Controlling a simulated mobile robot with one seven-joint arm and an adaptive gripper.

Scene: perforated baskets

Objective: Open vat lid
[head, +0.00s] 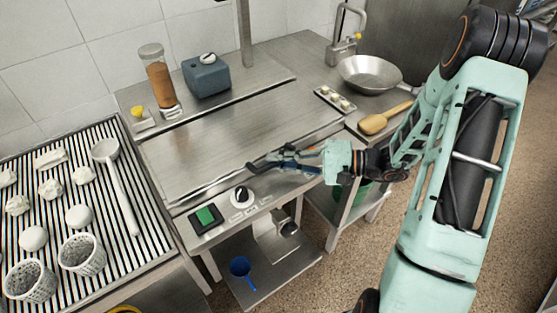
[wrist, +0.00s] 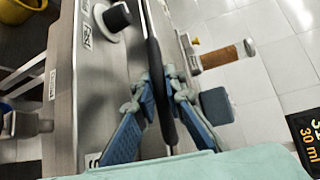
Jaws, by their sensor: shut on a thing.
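The vat lid (head: 225,135) is a broad, flat steel panel set in the steel counter unit in the head view. A long handle bar (head: 205,188) runs along its front edge. My gripper (head: 265,163) is shut on this handle, right of its middle. In the wrist view the dark handle (wrist: 154,55) passes between the two blue-padded fingers of my gripper (wrist: 158,90). I cannot tell how far the lid is tilted, and the vat's inside is hidden.
Behind the lid stand a brown-filled jar (head: 158,75) and a blue-grey box (head: 207,77). A control knob (head: 241,195) and green switch (head: 206,216) are in front.

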